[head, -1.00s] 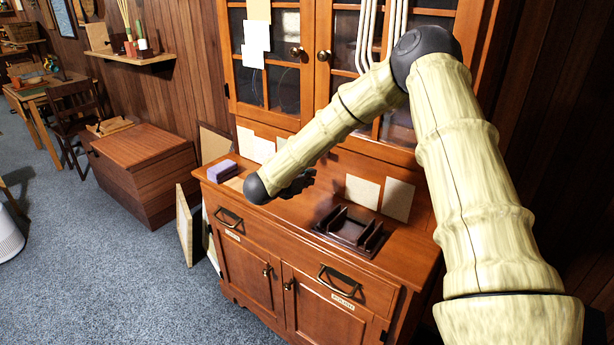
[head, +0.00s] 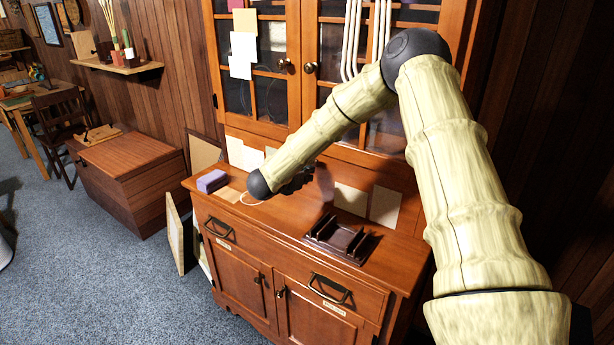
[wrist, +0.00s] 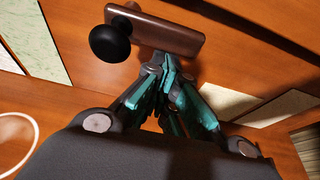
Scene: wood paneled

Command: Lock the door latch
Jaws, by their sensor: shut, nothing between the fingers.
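In the wrist view a bronze-brown latch plate (wrist: 178,30) with a round black knob (wrist: 110,43) sits on an orange-brown wooden surface. My gripper (wrist: 162,72) has its teal and grey fingers drawn together, with nothing between them. Its fingertips are at the lower edge of the plate, right of the knob; I cannot tell whether they touch it. In the head view my gripper (head: 297,180) is partly hidden behind my wrist, low in front of the cabinet's back panel. The latch is not clearly seen there.
The wooden cabinet (head: 240,248) has glass doors (head: 298,105) above. On its counter are a purple block (head: 212,181), a white ring (head: 251,203) and a dark slotted rack (head: 341,238). Papers (head: 350,198) stand behind. Open carpet (head: 120,260) lies left.

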